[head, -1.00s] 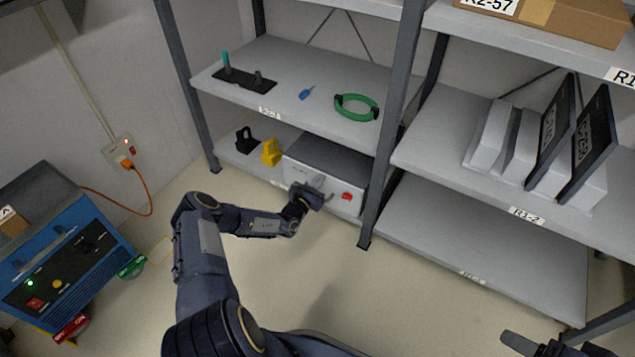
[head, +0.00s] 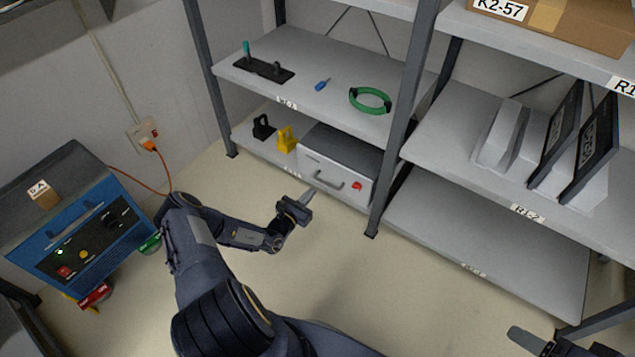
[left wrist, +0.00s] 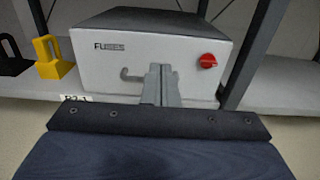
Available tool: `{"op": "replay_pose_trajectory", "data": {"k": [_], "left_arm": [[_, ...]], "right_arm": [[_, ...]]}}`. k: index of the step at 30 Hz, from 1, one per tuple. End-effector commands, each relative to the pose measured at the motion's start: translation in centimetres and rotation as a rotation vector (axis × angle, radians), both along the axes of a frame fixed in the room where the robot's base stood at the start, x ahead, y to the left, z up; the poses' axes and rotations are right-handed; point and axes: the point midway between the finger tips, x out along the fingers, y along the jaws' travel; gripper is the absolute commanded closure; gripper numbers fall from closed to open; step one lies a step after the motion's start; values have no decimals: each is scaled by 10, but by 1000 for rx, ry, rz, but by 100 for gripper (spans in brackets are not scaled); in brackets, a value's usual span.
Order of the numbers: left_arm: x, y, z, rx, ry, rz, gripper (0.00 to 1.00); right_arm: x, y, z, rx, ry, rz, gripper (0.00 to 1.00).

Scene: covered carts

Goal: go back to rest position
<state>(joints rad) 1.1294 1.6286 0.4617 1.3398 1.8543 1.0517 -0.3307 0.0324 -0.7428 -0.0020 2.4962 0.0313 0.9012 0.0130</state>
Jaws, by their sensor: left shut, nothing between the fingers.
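My left gripper (head: 307,197) is shut and empty, in front of the grey FUSES box on the lower shelf. The box (head: 343,160) has a handle and a red knob (head: 357,186) on its front. In the left wrist view the shut fingers (left wrist: 160,82) stand upright before the box front (left wrist: 110,65) and cover part of its handle. In the head view the fingertips are apart from the handle. My right gripper (head: 530,341) shows only partly at the lower right corner, and its jaw state is unclear.
A yellow padlock-shaped piece (head: 287,139) and a black one (head: 263,127) stand left of the box. Above are a green ring (head: 370,101) and a blue item (head: 322,84). A blue machine (head: 85,235) stands at left.

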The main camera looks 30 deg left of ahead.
Motion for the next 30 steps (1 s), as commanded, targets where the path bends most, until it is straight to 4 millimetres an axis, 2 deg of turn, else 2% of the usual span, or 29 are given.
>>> {"op": "replay_pose_trajectory", "data": {"k": [9,11,13,14,17,18,20,21,24,26,30], "left_arm": [[-6,0,0,2,0,-3,100],[-3,-1,8,16,-10,-22,100],[3,-7,27,54,-32,-79,100],[7,-11,39,79,-46,-116,100],[17,-35,95,202,-109,-293,100],[19,-48,121,264,-135,-378,100],[17,-69,158,361,-173,-510,100],[12,-83,181,427,-196,-594,100],[-7,-116,233,597,-246,-791,100],[-22,-133,260,703,-271,-899,100],[-69,-163,313,959,-313,-1121,100]], "right_arm": [[0,0,1,0,0,0,33],[0,0,2,0,0,0,33],[0,0,2,0,0,0,33],[0,0,2,0,1,0,33],[0,0,2,0,0,0,33],[0,0,2,0,0,0,33],[0,0,2,0,0,0,33],[0,0,2,0,0,0,33],[0,0,1,0,0,0,33],[0,0,1,0,0,0,33],[0,0,1,0,0,0,33]]}}
